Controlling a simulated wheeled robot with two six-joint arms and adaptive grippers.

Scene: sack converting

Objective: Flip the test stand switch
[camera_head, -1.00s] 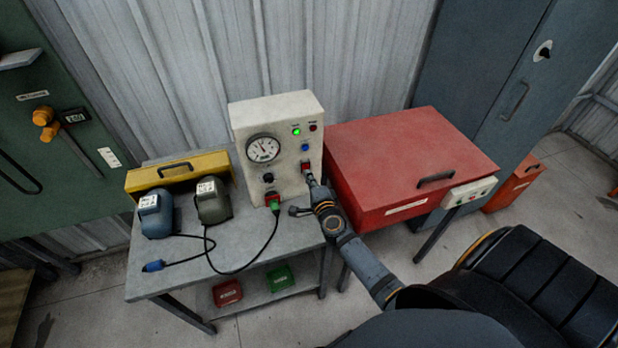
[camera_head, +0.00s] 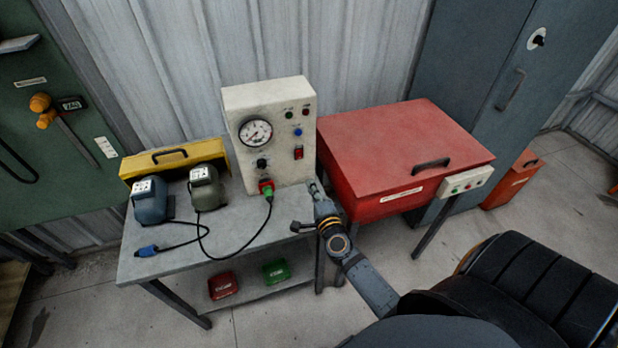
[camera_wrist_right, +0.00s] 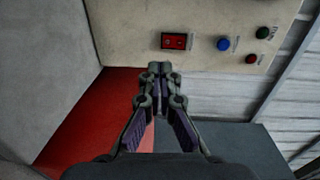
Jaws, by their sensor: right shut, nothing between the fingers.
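The test stand (camera_head: 268,132) is a cream box with a round gauge (camera_head: 256,133) on the grey table. Its red rocker switch (camera_head: 298,153) is on the front panel, below a blue button. The switch also shows in the right wrist view (camera_wrist_right: 174,41). The green and red lamps above look dark. My right gripper (camera_head: 313,186) is shut and empty, in front of the panel's lower right and apart from the switch. In the right wrist view its closed fingertips (camera_wrist_right: 160,68) sit just below the switch. My left gripper is not in view.
A green plug with a black cable (camera_head: 267,188) is in the panel's lower part. Two motors, one blue (camera_head: 151,200) and one grey (camera_head: 206,188), and a yellow case (camera_head: 174,158) stand left. A red chest (camera_head: 405,160) stands close on the right.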

